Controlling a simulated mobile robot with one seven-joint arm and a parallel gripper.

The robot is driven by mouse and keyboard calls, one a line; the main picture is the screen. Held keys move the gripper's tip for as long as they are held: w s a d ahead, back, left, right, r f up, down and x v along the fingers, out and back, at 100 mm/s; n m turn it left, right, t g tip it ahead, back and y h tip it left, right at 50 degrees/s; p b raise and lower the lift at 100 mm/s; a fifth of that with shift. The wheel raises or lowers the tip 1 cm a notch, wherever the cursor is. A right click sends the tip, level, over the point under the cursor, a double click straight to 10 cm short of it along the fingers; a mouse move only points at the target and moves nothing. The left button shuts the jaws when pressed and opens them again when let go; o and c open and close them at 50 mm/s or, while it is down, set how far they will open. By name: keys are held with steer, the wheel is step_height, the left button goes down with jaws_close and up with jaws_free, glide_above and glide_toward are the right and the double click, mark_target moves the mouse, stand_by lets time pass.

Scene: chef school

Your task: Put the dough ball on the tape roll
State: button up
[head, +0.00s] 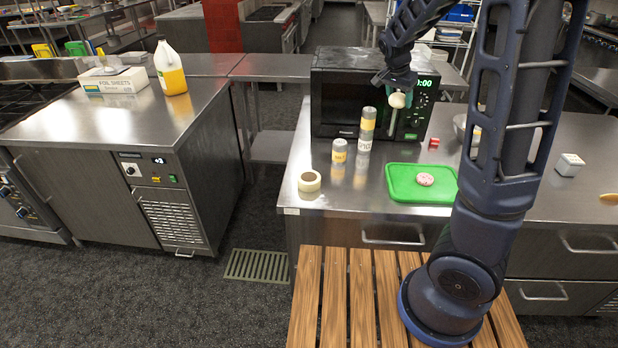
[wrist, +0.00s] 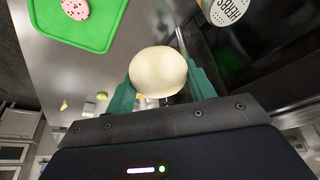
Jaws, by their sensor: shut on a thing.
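The dough ball (wrist: 158,72) is pale cream and sits between the green fingers of my gripper (wrist: 160,88) in the wrist view. In the head view the dough ball (head: 397,100) is held in the air by my gripper (head: 396,92), in front of the microwave and above the counter. The tape roll does not show in the wrist view.
A green board (head: 408,194) with a pink speckled round item (head: 425,179) lies right of the tape roll. Two shakers, a short one (head: 339,151) and a tall one (head: 366,130), stand between tape roll and microwave (head: 340,85). The counter around the tape roll is clear.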

steer(key=s+a+n, duration=0.1)
steer(key=s+a, duration=0.2)
steer(key=a, duration=0.5)
steer(key=s+a+n, duration=0.2)
steer(key=s+a, duration=0.1)
steer(key=a, duration=0.5)
steer(key=r+n+t+y, duration=0.1)
steer(key=n+y, duration=0.1)
glide_above(311, 173)
steer(key=s, duration=0.2)
steer(key=f, duration=1.9)
steer(key=shift+w+a+f, duration=0.2)
steer(key=shift+f, duration=0.1)
steer(key=shift+f, duration=0.15)
steer(key=o, duration=1)
steer(key=shift+o, duration=0.2)
steer(key=v, duration=1.2)
